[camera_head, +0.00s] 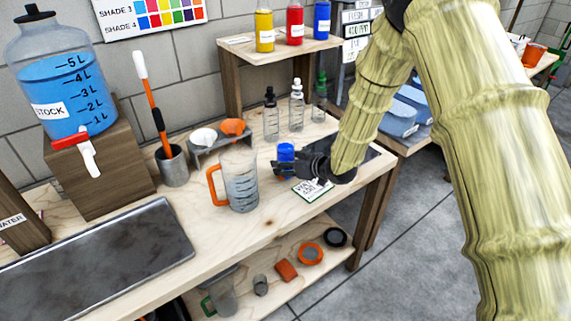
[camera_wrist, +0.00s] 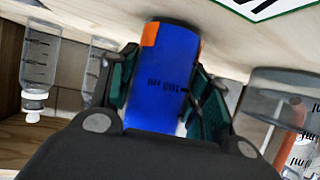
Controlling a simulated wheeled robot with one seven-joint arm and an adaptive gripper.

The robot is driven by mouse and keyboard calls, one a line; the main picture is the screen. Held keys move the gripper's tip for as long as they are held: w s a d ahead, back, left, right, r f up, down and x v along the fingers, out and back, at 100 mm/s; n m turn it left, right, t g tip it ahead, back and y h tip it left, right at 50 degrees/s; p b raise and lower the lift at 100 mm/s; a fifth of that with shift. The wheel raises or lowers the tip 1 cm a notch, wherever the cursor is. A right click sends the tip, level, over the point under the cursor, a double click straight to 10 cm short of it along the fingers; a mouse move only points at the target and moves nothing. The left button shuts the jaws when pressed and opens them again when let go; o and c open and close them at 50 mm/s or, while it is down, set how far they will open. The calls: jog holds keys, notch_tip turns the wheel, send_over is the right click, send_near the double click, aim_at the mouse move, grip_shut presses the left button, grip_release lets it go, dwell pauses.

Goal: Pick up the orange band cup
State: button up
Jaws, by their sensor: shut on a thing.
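The blue cup (camera_head: 286,151) is between my gripper's fingers on the bench in the head view. In the wrist view the cup (camera_wrist: 160,85) is blue with a "100 ml" mark and orange patches at its upper left and right edges, toward the bench; I cannot tell whether these join into a full band. My gripper (camera_head: 285,168) is shut on the cup, and its green-padded fingers (camera_wrist: 165,95) press on both sides in the wrist view. I cannot tell whether the cup touches the bench. The fingers hide part of it.
A clear jug (camera_head: 240,183) with an orange handle stands just left. Dropper bottles (camera_head: 296,110) stand behind. A printed card (camera_head: 313,189) lies in front, to the right. A funnel rack (camera_head: 218,141) is behind the jug. The bench front (camera_head: 245,235) is clear.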

aim_at(291, 156)
jog(key=shift+r, duration=0.15)
jog(key=shift+r+b, duration=0.3)
jog(key=shift+r, duration=1.2)
jog(key=s+d+b, duration=0.1)
jog(key=s+d, duration=0.2)
jog(key=s, duration=0.4)
jog(key=s+d+r+b, duration=0.1)
jog(key=s+d, duration=0.1)
jog(key=s, duration=0.5)
jog(key=shift+s+d+r, duration=0.25)
jog(key=shift+s+d, duration=0.05)
jog(key=shift+d, duration=0.1)
jog(key=shift+s, duration=0.15)
